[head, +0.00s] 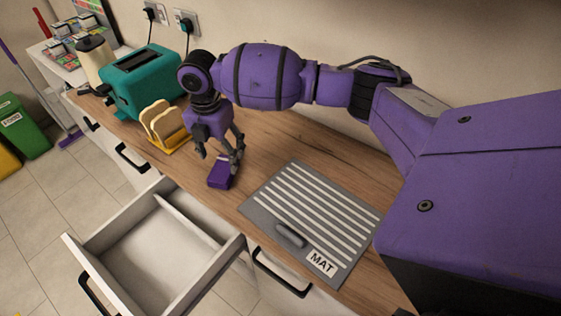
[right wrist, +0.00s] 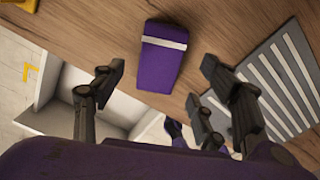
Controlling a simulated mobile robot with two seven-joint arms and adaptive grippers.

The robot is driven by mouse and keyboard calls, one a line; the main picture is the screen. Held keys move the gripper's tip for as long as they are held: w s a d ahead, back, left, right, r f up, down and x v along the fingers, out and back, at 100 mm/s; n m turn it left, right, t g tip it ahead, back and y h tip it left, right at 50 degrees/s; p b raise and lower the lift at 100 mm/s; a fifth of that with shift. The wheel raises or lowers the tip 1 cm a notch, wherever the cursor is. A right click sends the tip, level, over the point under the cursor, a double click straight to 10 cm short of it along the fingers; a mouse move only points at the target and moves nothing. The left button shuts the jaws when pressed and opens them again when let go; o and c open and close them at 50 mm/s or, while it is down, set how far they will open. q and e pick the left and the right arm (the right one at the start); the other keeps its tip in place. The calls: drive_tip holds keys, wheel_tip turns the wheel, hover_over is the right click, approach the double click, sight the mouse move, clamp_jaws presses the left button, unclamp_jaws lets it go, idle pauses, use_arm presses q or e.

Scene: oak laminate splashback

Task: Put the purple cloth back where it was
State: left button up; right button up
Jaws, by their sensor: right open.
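The purple cloth (head: 221,172) is a small folded bundle lying on the wooden counter, left of the grey mat. In the right wrist view the purple cloth (right wrist: 160,75) shows a white band across it. My right gripper (head: 220,152) is open and points down just above the cloth. In the right wrist view its fingers (right wrist: 162,85) are spread wide, with the cloth between and beyond them; I see no grip on it. An open, empty-looking white drawer (head: 130,262) with a divider stands out below the counter. My left gripper is not in view.
A yellow rack (head: 178,143) with bread slices, a teal toaster (head: 150,82) and a cream kettle (head: 94,58) stand to the left. Green bin (head: 25,130) on the floor.

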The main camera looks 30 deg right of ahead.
sight(222, 167)
wheel_tip(222, 167, up, 7)
idle(0.5)
